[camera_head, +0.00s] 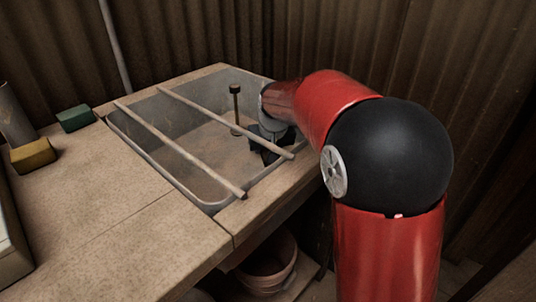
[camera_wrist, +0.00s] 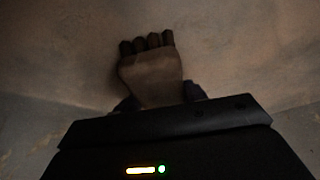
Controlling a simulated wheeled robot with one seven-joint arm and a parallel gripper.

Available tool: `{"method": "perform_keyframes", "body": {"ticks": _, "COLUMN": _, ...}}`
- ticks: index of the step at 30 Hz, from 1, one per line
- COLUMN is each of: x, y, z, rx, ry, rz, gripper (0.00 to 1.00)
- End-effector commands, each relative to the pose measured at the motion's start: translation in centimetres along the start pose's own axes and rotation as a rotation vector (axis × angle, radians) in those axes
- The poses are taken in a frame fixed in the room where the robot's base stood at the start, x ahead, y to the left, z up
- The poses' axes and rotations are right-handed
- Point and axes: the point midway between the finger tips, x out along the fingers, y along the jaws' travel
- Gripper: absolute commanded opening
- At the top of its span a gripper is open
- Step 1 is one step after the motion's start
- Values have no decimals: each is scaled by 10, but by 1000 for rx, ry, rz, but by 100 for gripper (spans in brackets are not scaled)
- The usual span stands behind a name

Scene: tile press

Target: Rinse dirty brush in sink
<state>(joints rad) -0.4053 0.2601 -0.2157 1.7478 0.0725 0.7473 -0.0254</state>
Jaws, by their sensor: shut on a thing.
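The sink (camera_head: 135,146) is a grey basin set into the counter, with a brownish bottom. My gripper (camera_head: 266,150) is down inside the sink at its right side, partly behind a bar. In the wrist view my gripper (camera_wrist: 160,100) is shut on the brush (camera_wrist: 150,78). The brush has a tan-brown body with several dark tufts at its far end, pointing away from me. Behind the tufts is a dim brownish surface of the basin. I cannot tell whether the tufts touch it. The brush is not clearly visible in the head view.
Two bars (camera_head: 180,150) lie across the sink, and my arm reaches in beside the right one (camera_head: 220,119). A dark post with a round top (camera_head: 235,105) stands in the sink. A green block (camera_head: 75,118) and a yellow block (camera_head: 33,155) sit on the left counter. A pot (camera_head: 268,275) stands below.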

Motion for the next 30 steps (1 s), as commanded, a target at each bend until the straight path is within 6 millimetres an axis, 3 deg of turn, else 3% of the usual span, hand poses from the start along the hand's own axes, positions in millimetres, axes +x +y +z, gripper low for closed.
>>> {"method": "perform_keyframes", "body": {"ticks": 14, "x": -2, "y": 0, "z": -1, "rx": 0, "ry": 0, "rz": 0, "gripper": 17}}
{"method": "perform_keyframes", "body": {"ticks": 30, "x": -43, "y": 0, "z": -18, "rx": -1, "ry": 0, "rz": 0, "gripper": 17}}
